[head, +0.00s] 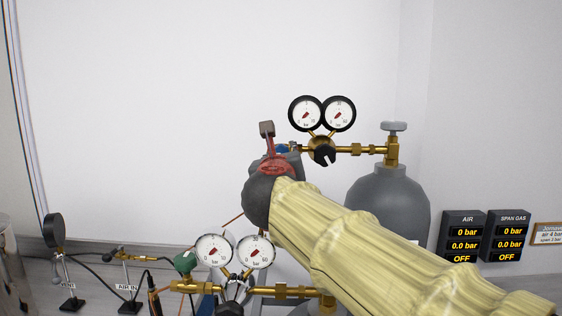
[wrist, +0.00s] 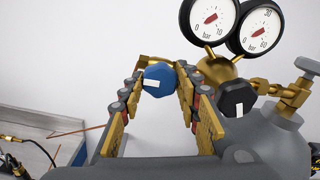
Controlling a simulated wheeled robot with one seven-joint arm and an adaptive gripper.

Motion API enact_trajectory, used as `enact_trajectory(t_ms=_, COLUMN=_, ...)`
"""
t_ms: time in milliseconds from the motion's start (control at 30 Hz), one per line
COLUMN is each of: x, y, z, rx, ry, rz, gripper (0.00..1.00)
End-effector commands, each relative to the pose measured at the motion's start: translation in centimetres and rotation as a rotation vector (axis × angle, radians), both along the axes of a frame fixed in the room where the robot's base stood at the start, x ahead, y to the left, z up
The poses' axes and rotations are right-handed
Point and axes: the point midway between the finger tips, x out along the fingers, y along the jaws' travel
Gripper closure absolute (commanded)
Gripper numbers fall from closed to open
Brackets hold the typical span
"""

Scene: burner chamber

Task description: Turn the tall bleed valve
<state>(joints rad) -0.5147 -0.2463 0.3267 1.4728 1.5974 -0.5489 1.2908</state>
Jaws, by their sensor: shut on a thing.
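The tall bleed valve appears as a blue knob with a white mark in the wrist view (wrist: 158,80). Its blue also shows partly in the head view (head: 283,148), at the left end of the upper brass regulator. My gripper (wrist: 160,84) has its two padded fingers on either side of the blue knob, shut on it. In the head view, my gripper and wrist hide much of the knob. The white mark lies nearly level, tilted slightly, in the wrist view.
Twin gauges (head: 322,114) and a black knob (head: 324,155) sit right of the blue knob, on a grey cylinder (head: 388,205). A lower regulator with a green knob (head: 185,262) stands in front. The AIR display (head: 464,237) and SPAN GAS display (head: 507,236) read zero and OFF.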

Motion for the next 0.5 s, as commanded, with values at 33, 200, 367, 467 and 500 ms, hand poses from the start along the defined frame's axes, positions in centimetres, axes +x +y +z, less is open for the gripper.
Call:
enact_trajectory(t_ms=33, x=0.10, y=0.06, z=-0.49, rx=0.010, ry=0.005, rz=0.000, gripper=0.93)
enact_trajectory(t_ms=200, x=0.11, y=0.06, z=-0.47, rx=0.034, ry=0.005, rz=0.000, gripper=0.93)
enact_trajectory(t_ms=367, x=0.11, y=0.07, z=-0.46, rx=0.040, ry=0.005, rz=0.000, gripper=0.93)
enact_trajectory(t_ms=467, x=0.11, y=0.07, z=-0.46, rx=0.039, ry=0.005, rz=0.000, gripper=0.93)
enact_trajectory(t_ms=500, x=0.11, y=0.07, z=-0.45, rx=0.039, ry=0.005, rz=0.000, gripper=0.93)
